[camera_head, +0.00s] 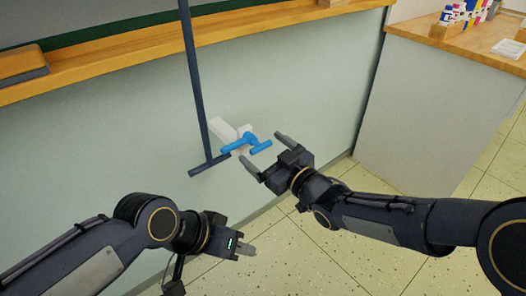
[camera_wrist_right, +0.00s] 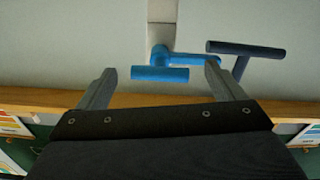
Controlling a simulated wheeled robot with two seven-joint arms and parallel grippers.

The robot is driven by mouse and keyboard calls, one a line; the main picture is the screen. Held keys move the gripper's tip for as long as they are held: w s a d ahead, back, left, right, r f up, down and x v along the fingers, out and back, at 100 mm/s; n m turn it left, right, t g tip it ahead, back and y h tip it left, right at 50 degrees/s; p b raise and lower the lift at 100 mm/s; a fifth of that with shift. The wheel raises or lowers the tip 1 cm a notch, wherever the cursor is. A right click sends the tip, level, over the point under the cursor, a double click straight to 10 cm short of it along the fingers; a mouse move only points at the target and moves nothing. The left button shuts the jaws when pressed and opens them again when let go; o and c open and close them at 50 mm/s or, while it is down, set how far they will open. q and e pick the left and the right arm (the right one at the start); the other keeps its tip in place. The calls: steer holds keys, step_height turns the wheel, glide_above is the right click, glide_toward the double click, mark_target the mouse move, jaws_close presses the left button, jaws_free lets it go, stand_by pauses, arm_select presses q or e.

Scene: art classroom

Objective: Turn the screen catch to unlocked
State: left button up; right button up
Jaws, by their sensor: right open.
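The screen catch is a blue handle (camera_head: 239,143) on a pale block (camera_head: 222,130) fixed to the light grey panel. Its blue crossbar (camera_head: 262,147) stands out from the panel toward my right gripper. My right gripper (camera_head: 263,151) is open, its fingertips on either side of the crossbar. In the right wrist view, the crossbar (camera_wrist_right: 160,74) lies between the fingertips of my right gripper (camera_wrist_right: 160,70), with a gap on each side. My left gripper (camera_head: 246,251) is low and apart from the catch. Its fingers are seen side-on, so their opening cannot be told.
A dark rod (camera_head: 195,85) with a crossbar end hangs just left of the catch; its end also shows in the right wrist view (camera_wrist_right: 245,49). A wooden ledge (camera_head: 120,52) runs above the panel. A wooden-topped counter (camera_head: 450,42) stands at right. Tiled floor (camera_head: 335,255) is clear below.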

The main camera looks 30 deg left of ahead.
steer(key=shift+w+a, duration=0.25)
steer(key=shift+a, duration=0.35)
steer(key=c, duration=1.4)
steer(key=shift+o, duration=0.2)
